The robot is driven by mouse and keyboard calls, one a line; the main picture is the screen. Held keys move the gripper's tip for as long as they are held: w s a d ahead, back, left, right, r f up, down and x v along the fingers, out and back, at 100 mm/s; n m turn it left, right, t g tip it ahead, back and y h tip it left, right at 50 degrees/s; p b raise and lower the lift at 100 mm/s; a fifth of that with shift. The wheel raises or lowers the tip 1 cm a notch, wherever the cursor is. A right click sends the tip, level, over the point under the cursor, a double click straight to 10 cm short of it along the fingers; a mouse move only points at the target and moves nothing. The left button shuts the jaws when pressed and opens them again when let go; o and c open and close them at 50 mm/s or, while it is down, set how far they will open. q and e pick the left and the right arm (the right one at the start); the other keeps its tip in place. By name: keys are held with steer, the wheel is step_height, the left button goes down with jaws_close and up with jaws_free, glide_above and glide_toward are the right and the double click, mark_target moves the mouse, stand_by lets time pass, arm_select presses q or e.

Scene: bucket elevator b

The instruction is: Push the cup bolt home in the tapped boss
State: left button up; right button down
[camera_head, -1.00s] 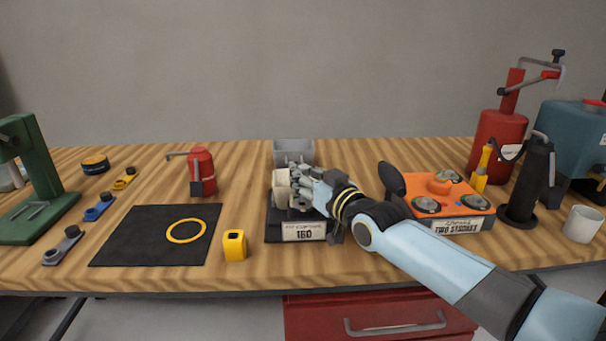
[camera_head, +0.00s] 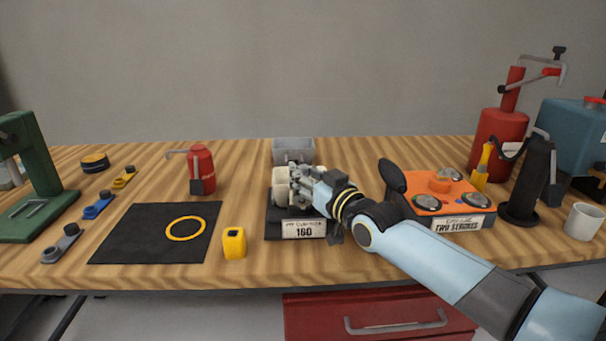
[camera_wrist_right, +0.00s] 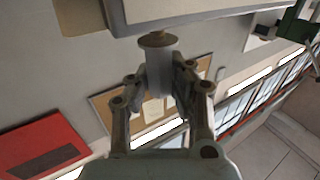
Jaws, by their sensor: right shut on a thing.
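My right gripper (camera_head: 296,186) reaches in from the right to a cream block (camera_head: 281,180) on a dark stand labelled 160 (camera_head: 303,230). In the right wrist view, the gripper (camera_wrist_right: 160,82) is shut on a short grey cylinder, which I take for the cup bolt (camera_wrist_right: 160,62). A brownish disc (camera_wrist_right: 157,40) caps its far end, close under a pale part (camera_wrist_right: 160,10). I cannot tell whether the disc touches that part or how deep the bolt sits. The tapped boss is not clearly seen; my fingers cover that spot in the head view. My left gripper is out of view.
A grey bin (camera_head: 293,150) stands behind the stand. A yellow block (camera_head: 234,243) and a black mat (camera_head: 130,240) with a yellow ring (camera_head: 186,230) lie left. An orange-topped box (camera_head: 440,190) stands close right of my forearm. A red can (camera_head: 202,170) stands back left.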

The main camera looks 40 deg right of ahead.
steer(key=shift+f+b, duration=0.95)
steer(key=shift+f, duration=0.15)
steer(key=c, duration=1.2)
jaws_free()
steer(key=s, duration=1.2)
steer(key=shift+a, duration=0.15)
